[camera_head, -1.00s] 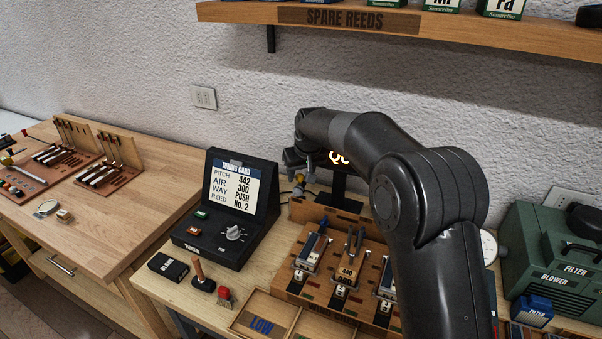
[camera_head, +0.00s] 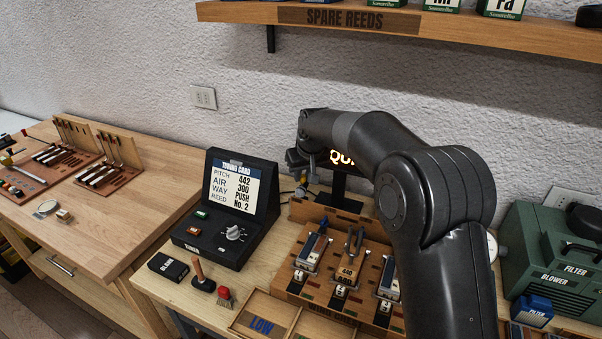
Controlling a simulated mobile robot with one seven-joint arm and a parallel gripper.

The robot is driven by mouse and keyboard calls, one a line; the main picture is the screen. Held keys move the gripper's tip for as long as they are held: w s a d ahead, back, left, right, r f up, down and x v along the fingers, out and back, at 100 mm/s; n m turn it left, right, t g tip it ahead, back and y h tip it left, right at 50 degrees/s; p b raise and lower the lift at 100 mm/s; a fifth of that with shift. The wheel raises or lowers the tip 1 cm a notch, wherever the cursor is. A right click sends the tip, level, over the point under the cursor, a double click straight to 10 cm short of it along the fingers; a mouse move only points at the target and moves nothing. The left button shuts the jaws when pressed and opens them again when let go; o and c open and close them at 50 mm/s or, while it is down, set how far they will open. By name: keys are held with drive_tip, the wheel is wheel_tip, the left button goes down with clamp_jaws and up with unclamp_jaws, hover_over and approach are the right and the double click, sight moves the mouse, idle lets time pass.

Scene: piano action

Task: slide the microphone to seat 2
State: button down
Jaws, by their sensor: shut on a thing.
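My gripper (camera_head: 304,178) is small in the view, at the back left corner of the wooden reed bench (camera_head: 284,262), pointing down. It is shut on a small piece with a brassy part (camera_head: 300,191), which I take to be the microphone; the jaws and my arm hide most of it. The reed bench carries several metal reed stations in a row, with small white number tags at their front. The tags are too small to read surely, so I cannot tell which seat is number 2. My arm covers the bench's right side.
A black tuning box with a card (camera_head: 233,190) reading 442, 300, PUSH, No. 2 stands left of the bench. A lit display (camera_head: 342,158) stands behind, partly covered by my arm. A green blower (camera_head: 548,255) stands right.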

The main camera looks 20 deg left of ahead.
drive_tip(key=d, duration=2)
drive_tip(key=shift+d, duration=0.1)
drive_tip(key=c, duration=1.3)
unclamp_jaws()
drive_tip(key=shift+o, duration=0.2)
drive_tip(key=shift+r, duration=0.1)
drive_tip(key=v, duration=1)
drive_tip(key=shift+r, duration=0.3)
drive_tip(key=shift+s+d, duration=0.15)
drive_tip(key=shift+s, duration=0.05)
